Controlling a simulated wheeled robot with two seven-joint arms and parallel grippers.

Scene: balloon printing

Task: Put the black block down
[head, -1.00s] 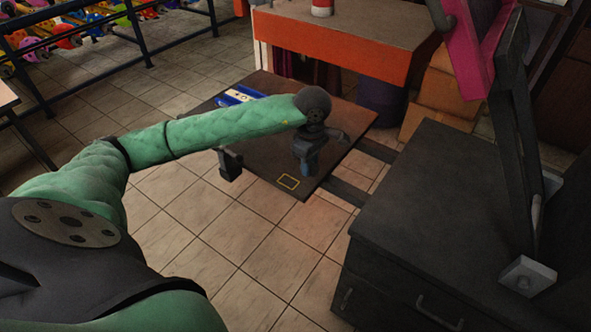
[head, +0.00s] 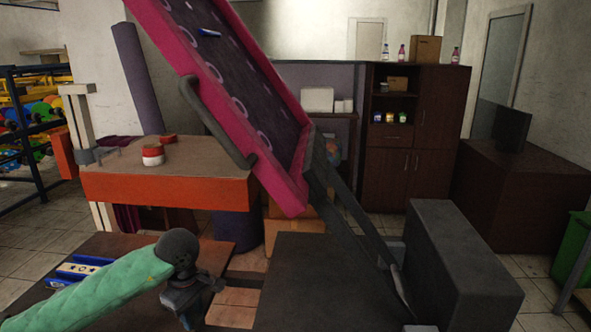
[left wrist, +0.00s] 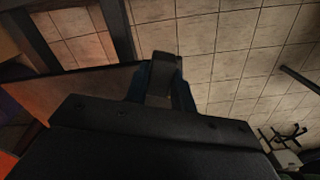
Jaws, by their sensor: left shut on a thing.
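My left gripper (head: 186,318) is at the bottom of the head view, at the end of my green-sleeved arm. Its fingertips are cut off by the frame edge. In the left wrist view its blue fingers are shut on a small dark block (left wrist: 159,93), the black block. The block sits between the fingertips, near the edge of the brown board, with floor tiles beyond. I cannot tell whether it touches the board. The dark brown board (head: 215,258) lies low at the left in the head view. My right gripper is not in view.
A blue tray (head: 62,278) lies on the board's left side. A tilted pink-framed panel (head: 288,198) rises over a dark cabinet (head: 305,270) to the right. An orange-edged table (head: 165,190) stands behind, bearing a red-and-white can (head: 152,156).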

